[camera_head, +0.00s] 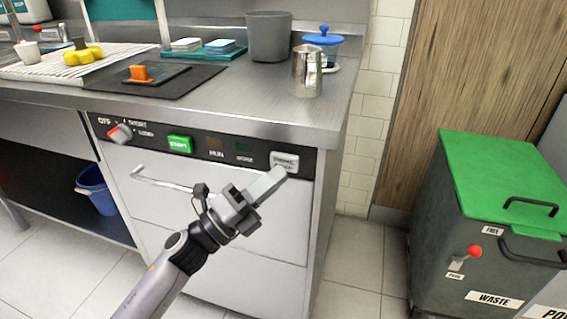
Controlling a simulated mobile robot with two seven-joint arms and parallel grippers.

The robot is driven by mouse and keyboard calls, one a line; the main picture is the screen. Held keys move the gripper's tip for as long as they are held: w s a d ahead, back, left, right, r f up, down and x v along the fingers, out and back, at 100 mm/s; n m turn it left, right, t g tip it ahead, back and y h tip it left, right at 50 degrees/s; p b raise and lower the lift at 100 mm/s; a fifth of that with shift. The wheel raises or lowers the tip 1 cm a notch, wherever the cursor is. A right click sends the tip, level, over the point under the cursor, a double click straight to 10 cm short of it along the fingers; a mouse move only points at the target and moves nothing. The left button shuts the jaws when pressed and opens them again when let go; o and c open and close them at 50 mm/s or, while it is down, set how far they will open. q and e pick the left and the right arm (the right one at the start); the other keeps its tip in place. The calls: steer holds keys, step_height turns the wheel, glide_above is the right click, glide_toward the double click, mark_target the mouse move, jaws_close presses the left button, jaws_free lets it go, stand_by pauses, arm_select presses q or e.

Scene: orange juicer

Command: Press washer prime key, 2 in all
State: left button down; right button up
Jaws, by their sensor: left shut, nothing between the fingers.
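The washer front panel (205,146) is a black strip below the steel counter, with a dial, a green START key (180,144) and dark RUN and second indicator windows. The light grey prime key (285,159) is at the panel's right end; its label is partly hidden and hard to read. My left gripper (280,176) is shut and empty, its fingertips at the lower edge of the prime key, overlapping it in view. I cannot tell whether they touch it. My right gripper is not in view.
A door handle bar (160,181) sticks out from the washer front, left of my arm. A steel pitcher (307,71), a grey bin (269,36) and a blue-lidded jar (323,42) stand on the counter. A green-lidded waste bin (480,240) stands at right.

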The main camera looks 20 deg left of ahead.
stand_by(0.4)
arm_select(q)
steer(key=shift+w, duration=0.4)
steer(key=shift+w, duration=0.5)
stand_by(0.6)
steer(key=shift+s, duration=0.9)
steer(key=s+p, duration=0.1)
steer(key=s, duration=0.4)
steer(key=shift+a, duration=0.1)
